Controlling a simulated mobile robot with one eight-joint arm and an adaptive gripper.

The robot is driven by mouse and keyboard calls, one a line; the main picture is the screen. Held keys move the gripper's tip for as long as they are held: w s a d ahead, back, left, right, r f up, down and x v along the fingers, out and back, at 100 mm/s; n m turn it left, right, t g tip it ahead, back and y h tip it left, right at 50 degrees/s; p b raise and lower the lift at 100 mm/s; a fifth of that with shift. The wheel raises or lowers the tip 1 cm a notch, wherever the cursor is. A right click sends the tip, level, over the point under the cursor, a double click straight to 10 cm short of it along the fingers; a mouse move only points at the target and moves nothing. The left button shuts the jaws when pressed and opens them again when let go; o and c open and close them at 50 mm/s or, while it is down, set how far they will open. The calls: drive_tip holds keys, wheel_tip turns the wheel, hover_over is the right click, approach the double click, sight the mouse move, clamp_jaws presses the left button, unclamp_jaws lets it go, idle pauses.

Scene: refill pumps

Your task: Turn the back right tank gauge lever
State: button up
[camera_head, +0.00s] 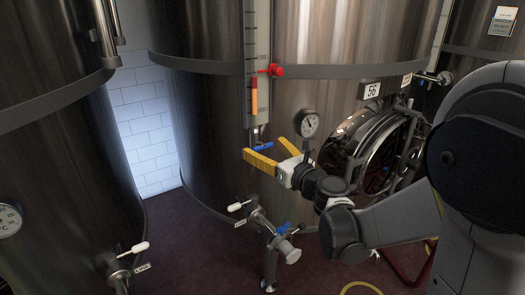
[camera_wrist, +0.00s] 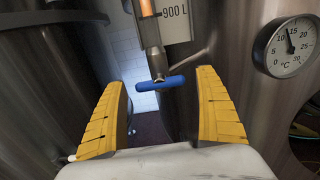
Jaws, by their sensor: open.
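The gauge lever is a blue handle (camera_wrist: 160,83) at the bottom of the gauge tube, lying across between my fingers in the wrist view. In the head view the blue lever (camera_head: 263,146) shows just beyond my fingers. My gripper (camera_wrist: 163,115) is open, with its yellow fingers on either side of the lever and apart from it. In the head view my gripper (camera_head: 272,153) is in front of the large steel tank (camera_head: 215,120). The level gauge (camera_head: 250,60) runs up the tank and has an orange section (camera_head: 254,97) and a red knob (camera_head: 277,70).
A round dial thermometer (camera_head: 308,124) is right of my gripper; it also shows in the wrist view (camera_wrist: 289,46). A round hatch (camera_head: 375,150) is further right. Another steel tank (camera_head: 60,180) stands at the left.

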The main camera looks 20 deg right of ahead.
drive_tip(key=shift+w+a, duration=0.15)
drive_tip(key=shift+w, duration=0.35)
drive_tip(key=shift+c, duration=0.2)
drive_tip(key=c, duration=1.2)
